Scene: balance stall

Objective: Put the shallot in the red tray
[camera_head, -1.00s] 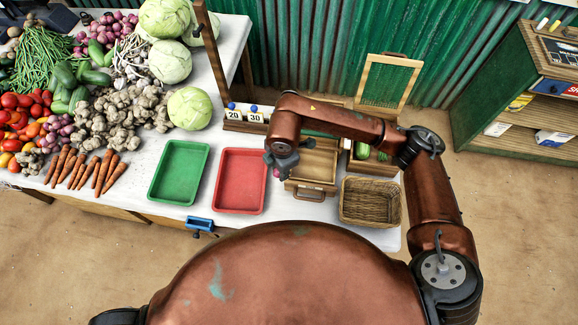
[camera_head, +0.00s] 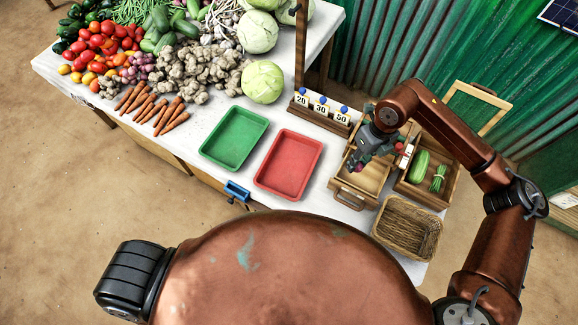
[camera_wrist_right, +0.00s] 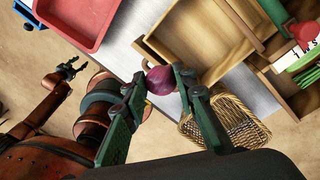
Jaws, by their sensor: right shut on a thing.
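The shallot (camera_wrist_right: 161,80) is a round purple bulb held between the fingertips of my right gripper (camera_wrist_right: 162,82) in the right wrist view. In the head view my right gripper (camera_head: 360,163) is above an open wooden box (camera_head: 345,193), to the right of the red tray. Only a small purple spot of the shallot shows there. The red tray (camera_head: 288,166) lies flat on the table and is empty. Its corner shows in the right wrist view (camera_wrist_right: 82,18). My left gripper (camera_wrist_right: 70,68) shows small in the right wrist view, fingers apart and empty; the head view does not show it.
An empty green tray (camera_head: 234,138) lies left of the red tray. A wicker basket (camera_head: 407,228) and a wooden crate with green vegetables (camera_head: 420,165) stand at the right. Number blocks (camera_head: 321,108) and a wooden post (camera_head: 301,45) stand behind. Vegetable heaps cover the left.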

